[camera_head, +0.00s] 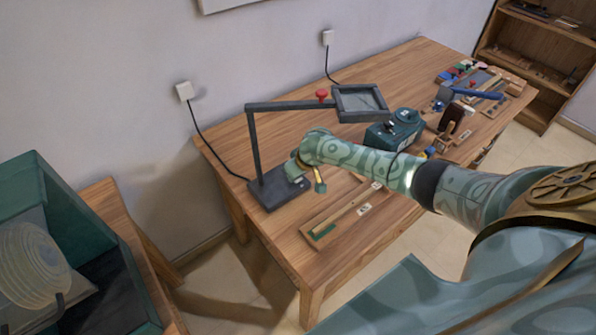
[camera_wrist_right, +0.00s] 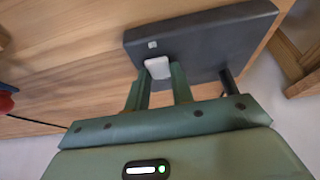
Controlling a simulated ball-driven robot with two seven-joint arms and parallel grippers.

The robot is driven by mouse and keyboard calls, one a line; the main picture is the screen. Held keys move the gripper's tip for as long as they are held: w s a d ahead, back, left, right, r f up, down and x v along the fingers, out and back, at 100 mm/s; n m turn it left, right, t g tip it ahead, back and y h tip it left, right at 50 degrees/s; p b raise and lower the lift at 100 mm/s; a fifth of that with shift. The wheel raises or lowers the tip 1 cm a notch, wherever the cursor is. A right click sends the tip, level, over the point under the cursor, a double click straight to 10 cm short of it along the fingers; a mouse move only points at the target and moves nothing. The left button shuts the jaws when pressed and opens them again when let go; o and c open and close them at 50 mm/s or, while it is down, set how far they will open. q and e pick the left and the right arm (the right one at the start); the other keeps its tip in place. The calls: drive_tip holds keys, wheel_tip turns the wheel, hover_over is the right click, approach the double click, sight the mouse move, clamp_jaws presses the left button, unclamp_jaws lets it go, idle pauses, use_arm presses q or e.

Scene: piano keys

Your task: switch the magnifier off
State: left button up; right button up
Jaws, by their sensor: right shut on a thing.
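The magnifier is a dark grey stand lamp with a square lens head (camera_head: 361,103), a long arm with a red knob (camera_head: 321,96), and a flat base (camera_head: 272,192) on the table. In the right wrist view its dark base (camera_wrist_right: 215,40) carries a pale switch (camera_wrist_right: 158,68) and a small light square mark. My right gripper (camera_head: 295,170) is down at the base. In the right wrist view its green fingers (camera_wrist_right: 161,80) are shut on the switch, one on each side. In the head view my gripper hides the switch. My left gripper is not in view.
A wooden tray (camera_head: 340,215) lies right of the base. A green box-shaped device (camera_head: 394,130) and several small items stand farther right. A black cord runs from the base to a wall socket (camera_head: 185,91). A green bin (camera_head: 75,205) stands at left.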

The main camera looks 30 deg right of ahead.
drive_tip(key=o, duration=1)
drive_tip(key=shift+r, duration=0.1)
drive_tip(key=shift+s+r+p, duration=0.15)
drive_tip(key=shift+r+p, duration=0.15)
drive_tip(key=shift+s+d+r+p, duration=0.1)
drive_tip(key=shift+s+r+p, duration=0.85)
drive_tip(key=shift+r, duration=0.25)
drive_tip(key=s+p, duration=0.1)
drive_tip(key=s, duration=0.6)
drive_tip(key=s+d+p, duration=0.1)
drive_tip(key=s, duration=0.3)
drive_tip(key=shift+f+p, duration=0.2)
drive_tip(key=shift+p, duration=0.1)
